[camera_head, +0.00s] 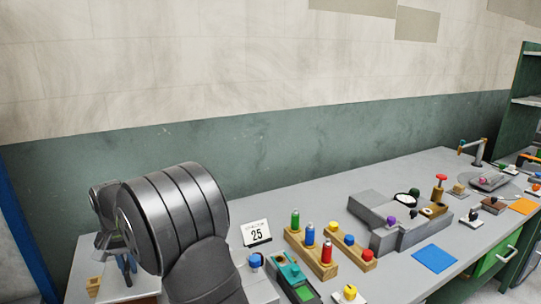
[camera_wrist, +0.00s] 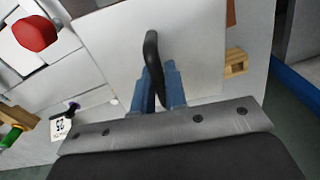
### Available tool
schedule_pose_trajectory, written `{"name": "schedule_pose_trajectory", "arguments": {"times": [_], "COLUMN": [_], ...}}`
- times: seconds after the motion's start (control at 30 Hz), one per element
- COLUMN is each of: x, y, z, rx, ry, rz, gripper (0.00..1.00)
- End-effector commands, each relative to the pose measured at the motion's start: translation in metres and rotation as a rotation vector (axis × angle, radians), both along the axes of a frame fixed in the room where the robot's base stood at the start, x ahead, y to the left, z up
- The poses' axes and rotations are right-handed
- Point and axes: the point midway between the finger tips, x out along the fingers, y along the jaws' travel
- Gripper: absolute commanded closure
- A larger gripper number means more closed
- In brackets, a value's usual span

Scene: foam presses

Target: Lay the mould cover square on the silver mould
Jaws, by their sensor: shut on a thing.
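The mould cover (camera_wrist: 107,55) is a flat pale grey plate with an upright black handle (camera_wrist: 152,48), seen in the wrist view. My gripper (camera_wrist: 160,82) has blue fingers and is shut on this handle. In the head view my gripper (camera_head: 126,266) is low at the left end of the bench, partly hidden by my arm. I cannot make out the silver mould; the plate and my arm block much of that area. I cannot tell whether the plate touches anything beneath it.
A small wooden block (camera_head: 94,286) lies left of my gripper; it shows right of the plate in the wrist view (camera_wrist: 236,63). A red knob (camera_wrist: 35,33) stands at upper left there. A calendar (camera_head: 256,232) and bottle racks (camera_head: 312,251) stand to the right along the bench.

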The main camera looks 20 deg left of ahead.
Motion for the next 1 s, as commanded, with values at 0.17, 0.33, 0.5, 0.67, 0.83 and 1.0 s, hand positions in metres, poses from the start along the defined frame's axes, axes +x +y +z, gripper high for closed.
{"name": "schedule_pose_trajectory", "arguments": {"times": [0.17,0.33,0.5,0.67,0.83,1.0], "x": [0.065,0.113,0.162,0.197,0.227,0.251], "y": [-0.025,-0.071,-0.129,-0.183,-0.244,-0.313], "z": [0.012,0.022,0.033,0.043,0.053,0.064], "rx": [0.005,0.003,0.002,0.001,-0.001,-0.001], "ry": [-0.002,-0.002,-0.002,-0.002,-0.001,-0.002], "rz": [-0.146,-0.199,-0.263,-0.315,-0.374,-0.438], "gripper": [1.0,1.0,1.0,1.0,1.0,1.0]}}
